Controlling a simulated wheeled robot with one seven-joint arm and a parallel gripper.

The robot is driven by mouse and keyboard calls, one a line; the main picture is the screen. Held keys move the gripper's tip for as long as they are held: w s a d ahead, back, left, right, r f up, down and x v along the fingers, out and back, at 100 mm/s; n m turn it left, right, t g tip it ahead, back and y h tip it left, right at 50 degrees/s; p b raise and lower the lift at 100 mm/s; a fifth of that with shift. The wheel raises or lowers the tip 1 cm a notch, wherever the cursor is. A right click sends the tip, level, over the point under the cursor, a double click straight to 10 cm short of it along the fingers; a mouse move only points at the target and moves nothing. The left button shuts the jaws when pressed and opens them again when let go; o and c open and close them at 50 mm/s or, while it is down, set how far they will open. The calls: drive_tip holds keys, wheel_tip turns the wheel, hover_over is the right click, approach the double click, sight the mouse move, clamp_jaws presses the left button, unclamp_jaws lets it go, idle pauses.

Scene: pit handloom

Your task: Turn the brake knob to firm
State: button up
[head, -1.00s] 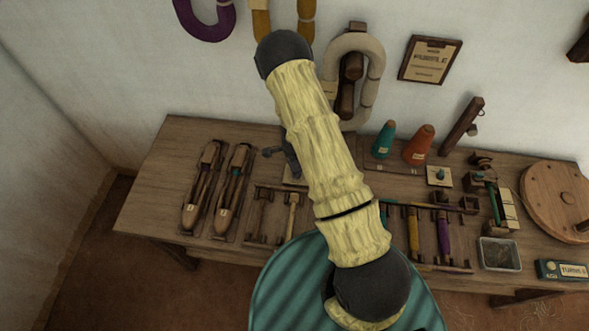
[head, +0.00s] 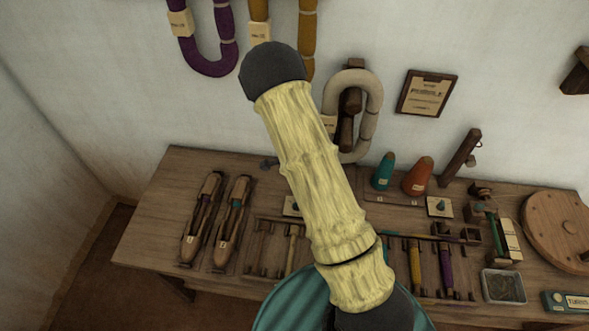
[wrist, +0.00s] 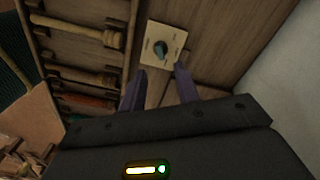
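In the wrist view, a dark teal knob (wrist: 162,48) sits on a square cream plate (wrist: 152,62) fixed to the wooden surface. Its pointer setting and the plate's markings are too small to read. My gripper (wrist: 159,78) is open and empty; its two fingers point toward the plate, and the knob lies beyond the fingertips, apart from them. In the head view, my forearm hides most of the gripper. A cream plate (head: 291,206) shows beside my arm, and a second plate with a teal knob (head: 439,206) is further right on the bench.
The bench (head: 150,215) holds two shuttles (head: 232,222) at left, racks of wooden tools, and teal (head: 384,172) and orange (head: 418,176) cones at the back. A grey tray (head: 503,287) is at right. In the wrist view, a tool rack (wrist: 133,35) lies left and the wall (wrist: 290,70) right.

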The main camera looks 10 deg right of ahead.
wheel_tip(320, 180, up, 8)
idle(0.6)
drive_tip(key=shift+r, duration=0.1)
drive_tip(key=s+r+n+t+p, duration=0.2)
drive_tip(key=s+r+n+p, duration=0.2)
drive_tip(key=s+r+n, duration=1.1)
wheel_tip(320, 180, up, 4)
drive_tip(key=shift+s+d+f+n+t, duration=0.25)
drive_tip(key=shift+s+d+n+t, duration=0.1)
drive_tip(key=shift+n, duration=0.45)
drive_tip(key=shift+d, duration=0.1)
